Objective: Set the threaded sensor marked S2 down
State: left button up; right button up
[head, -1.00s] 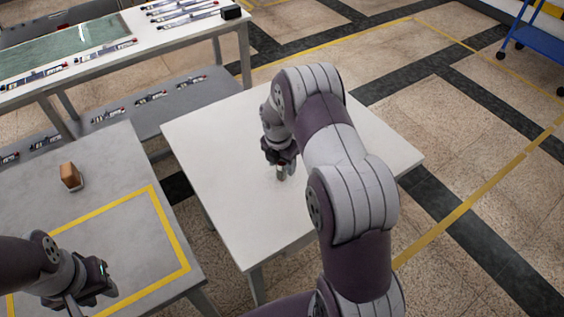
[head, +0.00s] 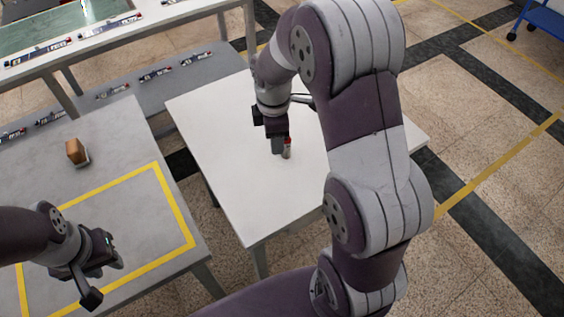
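The grey table (head: 120,190) carries a yellow taped outline and a brown block on a pale base (head: 77,152). Several small parts lie on a grey shelf (head: 185,82) behind. A bench with a green panel stands farther back. The white table's front left is clear.

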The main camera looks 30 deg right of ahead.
jog(key=s+a+m, duration=0.2)
jog(key=s+m, duration=0.4)
jog(key=m, duration=0.1)
jog(key=s+a+m, duration=0.3)
jog(key=s+m, duration=0.4)
jog(key=shift+s+a+r+y, duration=0.15)
jog(key=shift+a+y, duration=0.1)
jog(key=shift+y, duration=0.05)
